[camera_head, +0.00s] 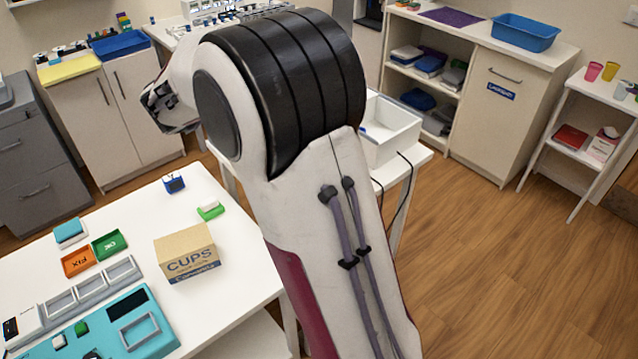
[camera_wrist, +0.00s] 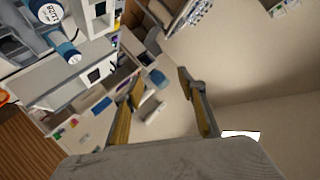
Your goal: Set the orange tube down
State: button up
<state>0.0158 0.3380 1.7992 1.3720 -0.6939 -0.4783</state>
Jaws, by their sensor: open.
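I cannot make out an orange tube for certain in either view. A small orange shape (camera_wrist: 5,97) shows at the left edge of the wrist view, too cut off to identify. My gripper (camera_wrist: 160,77) is open in the wrist view. Its two yellow-padded fingers are apart, with nothing held between them. In the head view, part of my gripper (camera_head: 168,106) shows at the left of my raised arm, above and beyond the white table (camera_head: 235,285).
A CUPS box (camera_head: 187,254), an orange FIX tray (camera_head: 77,262), a green tray (camera_head: 109,245) and a teal panel (camera_head: 158,348) are on the white table. A white open box (camera_head: 392,128) stands behind my arm. Labelled cylinders (camera_wrist: 66,52) show in the wrist view. Wooden floor lies clear at right.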

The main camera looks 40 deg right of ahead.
jog(key=s+d+f+m+g+h, duration=0.1)
jog(key=s+d+f+m+g, duration=0.1)
jog(key=s+f+g, duration=0.2)
jog(key=s+d+f+m+g+h, duration=0.1)
jog(key=s+f+g, duration=0.4)
jog(key=f, duration=0.6)
jog(key=s+d+f+m+g+h, duration=0.1)
jog(key=s+d+f+m+g, duration=0.2)
jog(key=s+f+m+g, duration=0.1)
jog(key=shift+s+d+f+g, duration=0.2)
jog(key=shift+f+g, duration=0.2)
jog(key=shift+f, duration=0.15)
jog(key=shift+s+d+f+g, duration=0.1)
jog(key=shift+s+f+g, duration=0.15)
jog(key=shift+f+g, duration=0.25)
jog(key=shift+s+d+f+g, duration=0.1)
jog(key=shift+s+f+g, duration=0.15)
jog(key=shift+f, duration=0.4)
jog(key=shift+s+a+f+g, duration=0.15)
jog(key=shift+s+f+g, duration=0.15)
jog(key=shift+g, duration=0.15)
jog(key=shift+m, duration=0.3)
jog(key=shift+x, duration=1.25)
jog(key=shift+r+x, duration=0.15)
jog(key=shift+x, duration=1.2)
jog(key=shift+r+x, duration=0.2)
jog(key=shift+x, duration=1.1)
